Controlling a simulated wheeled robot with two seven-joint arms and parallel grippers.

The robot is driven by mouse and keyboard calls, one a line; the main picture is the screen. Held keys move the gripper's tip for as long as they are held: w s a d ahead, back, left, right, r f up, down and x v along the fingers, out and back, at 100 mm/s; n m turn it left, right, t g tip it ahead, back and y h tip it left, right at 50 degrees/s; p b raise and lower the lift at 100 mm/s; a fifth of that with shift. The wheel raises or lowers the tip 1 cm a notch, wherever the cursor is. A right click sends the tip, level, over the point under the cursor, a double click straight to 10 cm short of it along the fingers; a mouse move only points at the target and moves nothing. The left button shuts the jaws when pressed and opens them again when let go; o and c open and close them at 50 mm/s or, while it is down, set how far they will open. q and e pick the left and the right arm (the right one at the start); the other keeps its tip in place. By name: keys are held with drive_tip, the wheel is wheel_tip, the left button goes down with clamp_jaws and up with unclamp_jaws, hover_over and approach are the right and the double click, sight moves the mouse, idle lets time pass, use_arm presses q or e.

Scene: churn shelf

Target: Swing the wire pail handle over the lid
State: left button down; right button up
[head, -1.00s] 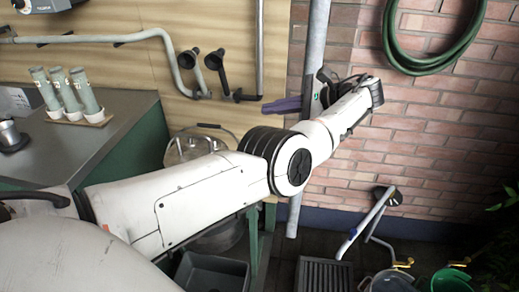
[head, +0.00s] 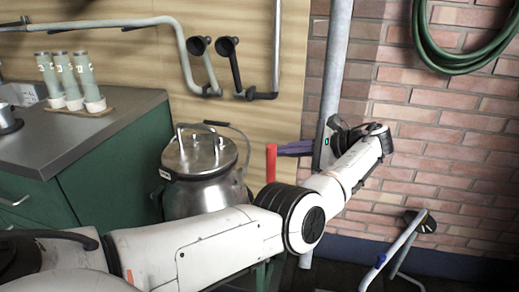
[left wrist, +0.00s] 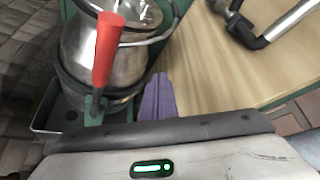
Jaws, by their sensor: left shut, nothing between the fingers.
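A shiny metal pail (head: 198,192) with a domed lid (head: 200,154) stands upright behind my left arm, its lower part hidden. The lid has a bar on top. The thin wire handle (head: 240,131) rises behind the lid's right side, with a dark grip (head: 216,124) at the back. In the left wrist view the pail (left wrist: 85,50) is at upper left, and the wire handle (left wrist: 158,40) runs across its right side. My left gripper (head: 278,149) has purple fingers, shut and empty, right of the pail and apart from it. They also show in the left wrist view (left wrist: 157,85).
A red lever (head: 271,162) stands upright between the pail and my left fingers; it shows large in the left wrist view (left wrist: 107,48). A grey pipe (head: 334,75) runs behind my wrist. A counter (head: 60,130) with several bottles is at left. A hose (head: 455,55) hangs at right.

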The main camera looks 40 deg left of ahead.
use_arm(q)
drive_tip(key=x, duration=0.8)
drive_tip(key=shift+s+d+r, duration=0.2)
drive_tip(key=shift+s+r, duration=0.35)
drive_tip(key=shift+r, duration=0.3)
drive_tip(key=shift+s+d+r, duration=0.25)
drive_tip(key=shift+s+r, duration=0.3)
drive_tip(key=shift+r, duration=0.3)
use_arm(e)
drive_tip(key=shift+f, duration=0.15)
